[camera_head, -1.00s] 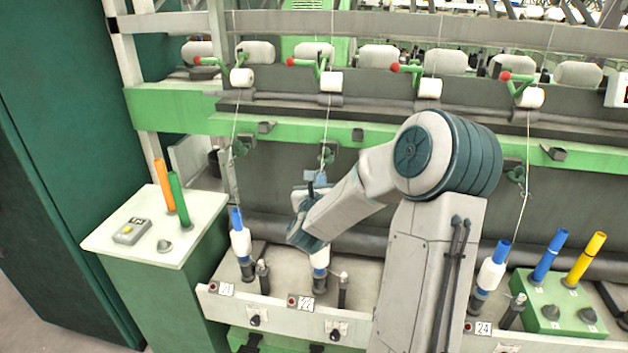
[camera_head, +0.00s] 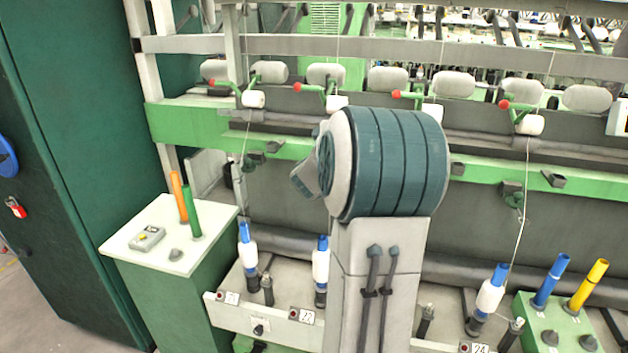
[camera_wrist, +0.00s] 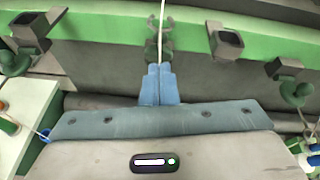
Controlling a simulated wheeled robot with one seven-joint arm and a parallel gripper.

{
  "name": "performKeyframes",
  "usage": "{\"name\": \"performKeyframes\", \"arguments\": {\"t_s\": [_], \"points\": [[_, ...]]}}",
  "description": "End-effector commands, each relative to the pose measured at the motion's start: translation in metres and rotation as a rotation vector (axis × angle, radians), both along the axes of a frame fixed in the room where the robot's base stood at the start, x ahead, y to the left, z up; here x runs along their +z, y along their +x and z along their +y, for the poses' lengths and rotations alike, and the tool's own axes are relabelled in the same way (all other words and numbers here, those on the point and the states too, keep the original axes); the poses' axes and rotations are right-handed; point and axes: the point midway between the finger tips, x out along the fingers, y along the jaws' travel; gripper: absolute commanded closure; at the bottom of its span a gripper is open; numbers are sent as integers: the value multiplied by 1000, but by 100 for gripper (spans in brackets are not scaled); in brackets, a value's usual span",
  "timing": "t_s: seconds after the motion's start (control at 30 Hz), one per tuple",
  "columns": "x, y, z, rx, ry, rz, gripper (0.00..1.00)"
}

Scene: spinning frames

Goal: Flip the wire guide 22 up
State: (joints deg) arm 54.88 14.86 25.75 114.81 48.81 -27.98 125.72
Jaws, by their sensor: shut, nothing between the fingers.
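A green wire guide (camera_wrist: 160,38) with a pale thread through it shows at the top middle of the wrist view. I take it for guide 22; whether it is up or down I cannot tell. My gripper's two blue fingers (camera_wrist: 159,84) are shut with nothing between them. Their tips point at the guide, just below it in the picture; I cannot tell if they touch. In the head view my arm hides the gripper and this guide. The spindle with the white and blue bobbin (camera_head: 321,262) stands above the label 22 (camera_head: 304,315).
Neighbouring green guides (camera_head: 513,192) hang below the green rail (camera_head: 480,166), with dark brackets (camera_wrist: 228,42) near them. Bobbins stand along the front shelf. A cabinet with orange and green tubes (camera_head: 188,205) is at left. A green box (camera_head: 555,315) with blue and yellow tubes is at right.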

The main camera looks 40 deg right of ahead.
Motion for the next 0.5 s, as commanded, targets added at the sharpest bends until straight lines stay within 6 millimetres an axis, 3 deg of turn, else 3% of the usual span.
{"name": "performKeyframes", "arguments": {"t_s": [0.5], "points": [[32,23,-26,3,-2,0,100]]}}
